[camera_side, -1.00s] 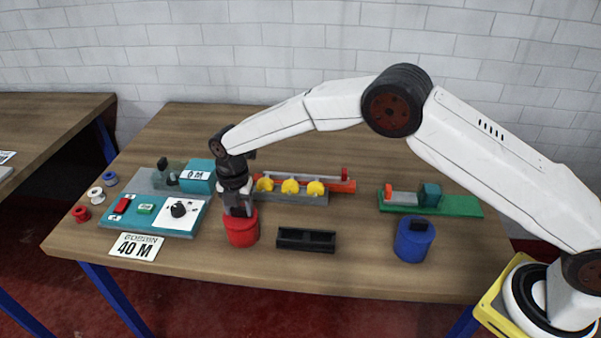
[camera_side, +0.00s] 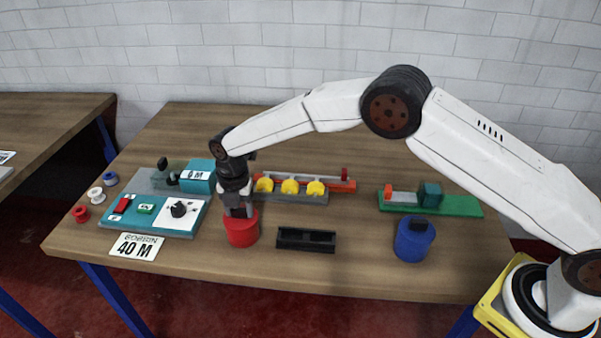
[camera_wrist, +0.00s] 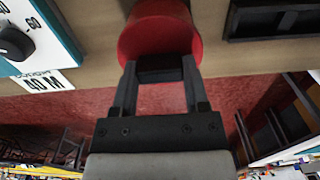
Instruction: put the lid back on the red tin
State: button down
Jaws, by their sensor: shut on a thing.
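The red tin (camera_side: 242,234) stands upright near the front of the table, left of the black tray. My gripper (camera_side: 238,211) points down at its top. In the wrist view my gripper (camera_wrist: 160,72) is shut on a black handle (camera_wrist: 161,70) at the top of the red tin (camera_wrist: 155,12). The red lid (camera_wrist: 158,40) under the handle lies at the tin's top. I cannot tell a gap between lid and tin, nor whether the lid is fully seated. My fingers hide part of the top in the side view.
A black tray (camera_side: 306,247) lies close to the right. A blue tin (camera_side: 414,240) with a black handle stands further right. A teal control panel (camera_side: 150,222) and a "40 M" card (camera_side: 136,247) are left. A rack with yellow pieces (camera_side: 290,197) lies behind.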

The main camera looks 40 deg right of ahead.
grip_release()
dwell(0.5)
jog(key=shift+r, duration=3.45)
grip_shut()
